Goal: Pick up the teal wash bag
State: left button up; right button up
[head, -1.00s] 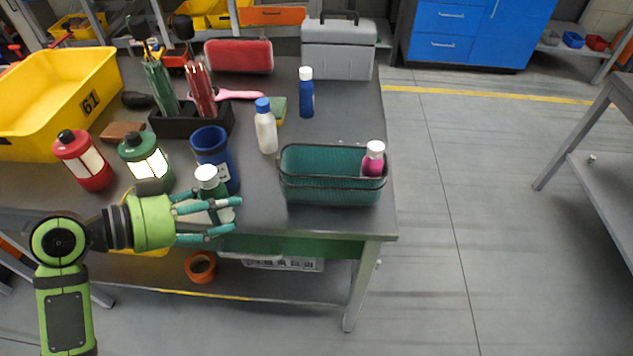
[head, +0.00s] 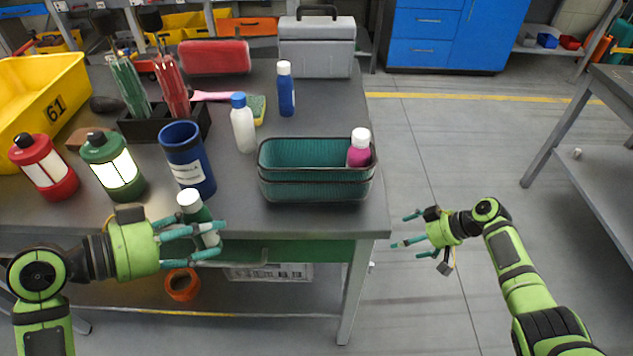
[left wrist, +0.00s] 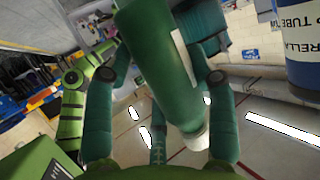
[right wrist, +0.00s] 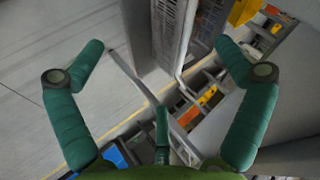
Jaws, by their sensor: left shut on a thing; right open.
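The teal wash bag (head: 315,190) stands open on the grey table, close to its front right corner. A pink bottle with a white cap (head: 359,150) stands in its right end. My left gripper (head: 205,243) is shut on a green bottle with a white cap (head: 188,203), left of the bag at the table's front edge. The green bottle (left wrist: 160,60) also shows between the fingers in the left wrist view. My right gripper (head: 410,233) is open and empty, beyond the table's right edge, right of the bag and apart from it. It also shows in the right wrist view (right wrist: 165,75).
A blue tube (head: 187,160) stands just behind the green bottle. A white bottle with a blue cap (head: 243,128) and a blue bottle (head: 286,95) stand behind the bag. A grey toolbox (head: 318,55) is at the back. The table top right of the bag is clear.

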aim_at(198, 247)
pick_arm(q)
notch_tip(198, 247, down, 2)
jog(key=shift+f+b, duration=0.1)
jog(key=shift+b, duration=0.7)
jog(key=shift+f+b, duration=0.4)
jog(key=shift+b, duration=0.05)
jog(key=shift+f+b, duration=0.35)
pick_arm(e)
notch_tip(198, 247, up, 30)
jog(key=a+n+g+y, duration=0.1)
jog(key=n+g+y, duration=0.35)
jog(key=n, duration=0.75)
pick_arm(q)
jog(key=shift+r, duration=0.1)
jog(key=shift+r+p, duration=0.65)
jog(key=shift+p, duration=0.1)
jog(key=shift+r+p, duration=0.95)
pick_arm(e)
jog(key=shift+t+y, duration=0.65)
jog(key=shift+y, duration=0.1)
jog(key=x, duration=1.1)
jog(key=shift+a+r, duration=0.15)
jog(key=shift+a, duration=0.3)
pick_arm(q)
jog(key=shift+s, duration=0.1)
pick_arm(e)
jog(key=shift+s+f, duration=0.15)
jog(key=shift+f, duration=0.1)
jog(key=c, duration=1.8)
